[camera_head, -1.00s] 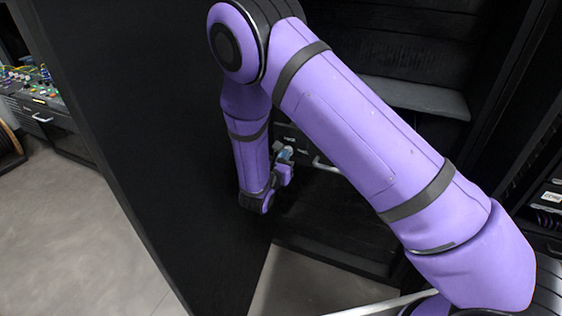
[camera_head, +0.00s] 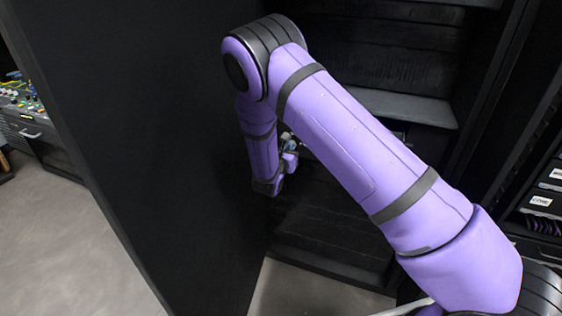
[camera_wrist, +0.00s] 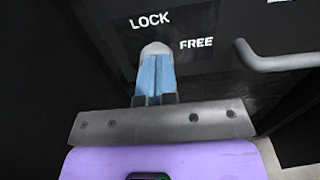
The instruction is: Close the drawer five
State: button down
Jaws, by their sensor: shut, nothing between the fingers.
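In the wrist view, a dark front panel (camera_wrist: 205,65) carries the white words LOCK and FREE. A grey bar handle (camera_wrist: 285,60) sticks out to the right of them. No number shows, so I cannot tell whether this is drawer five. My gripper (camera_wrist: 157,65) has its blue fingers together and empty, pointing at the panel between the two words. A pale rounded tip at their end hides that spot; contact is unclear. In the head view, my gripper (camera_head: 290,142) is small, inside the dark cabinet (camera_head: 400,55), and my arm hides most of the panel.
A tall black panel (camera_head: 150,130) stands close to the left of my forearm. A grey shelf (camera_head: 410,107) lies behind my arm. Labelled shelving (camera_head: 540,201) is at the right. Grey floor (camera_head: 70,225) is open at the left, before a bench (camera_head: 28,130) with small coloured items.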

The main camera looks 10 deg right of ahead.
jog(key=x, duration=1.8)
jog(key=shift+d, duration=0.1)
jog(key=shift+w+d, duration=0.1)
jog(key=shift+w, duration=0.1)
jog(key=shift+w+d+r, duration=0.1)
jog(key=shift+r, duration=0.2)
